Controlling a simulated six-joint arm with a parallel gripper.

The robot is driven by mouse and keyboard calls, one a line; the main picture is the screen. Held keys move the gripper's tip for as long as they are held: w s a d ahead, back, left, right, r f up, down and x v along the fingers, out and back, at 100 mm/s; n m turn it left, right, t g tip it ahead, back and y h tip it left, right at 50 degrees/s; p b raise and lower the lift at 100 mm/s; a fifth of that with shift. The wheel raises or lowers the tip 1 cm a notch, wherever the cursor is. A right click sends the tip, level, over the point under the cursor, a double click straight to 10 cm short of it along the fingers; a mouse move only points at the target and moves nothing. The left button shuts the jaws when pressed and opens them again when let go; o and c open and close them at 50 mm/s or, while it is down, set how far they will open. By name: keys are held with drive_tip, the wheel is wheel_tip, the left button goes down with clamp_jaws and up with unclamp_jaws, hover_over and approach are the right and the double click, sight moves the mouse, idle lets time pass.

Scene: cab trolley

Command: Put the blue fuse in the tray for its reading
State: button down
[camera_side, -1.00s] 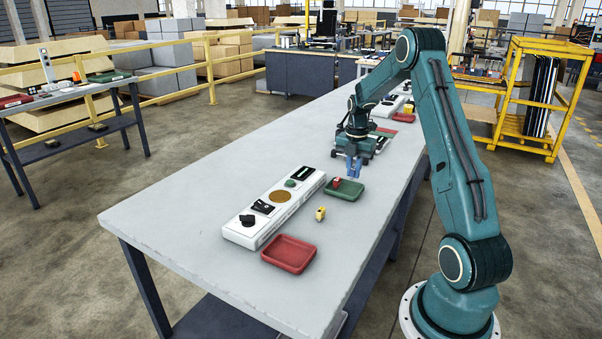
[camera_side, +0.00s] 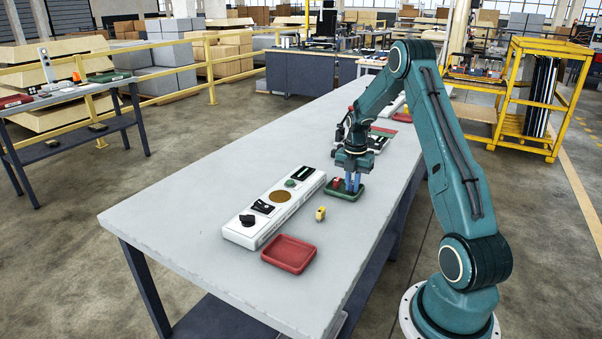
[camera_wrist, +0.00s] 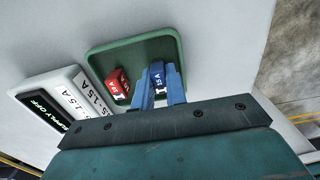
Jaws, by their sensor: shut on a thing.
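My gripper (camera_side: 353,186) is low at the green tray (camera_side: 344,196) and shut on the blue fuse (camera_wrist: 158,76). In the wrist view the fuse shows between my two blue fingers, marked what looks like "15 A". It is over or inside the green tray, which also shows in the wrist view (camera_wrist: 101,60); I cannot tell whether it touches the floor. A red fuse (camera_side: 337,183) lies in the same tray, left of the blue one in the wrist view (camera_wrist: 117,84). In the side view the blue fuse cannot be told from my fingers.
A white panel (camera_side: 265,222) with a knob, dial and switch stands left of the tray; in the wrist view it reads "SUPPLY OFF" (camera_wrist: 47,112). A yellow fuse (camera_side: 320,214) stands on the bench. A red tray (camera_side: 289,254) is nearer the front.

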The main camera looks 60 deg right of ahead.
sight(352, 182)
drive_tip(key=shift+f, duration=0.1)
drive_tip(key=c, duration=1.7)
unclamp_jaws()
wheel_tip(352, 182, up, 12)
drive_tip(key=shift+r, duration=0.2)
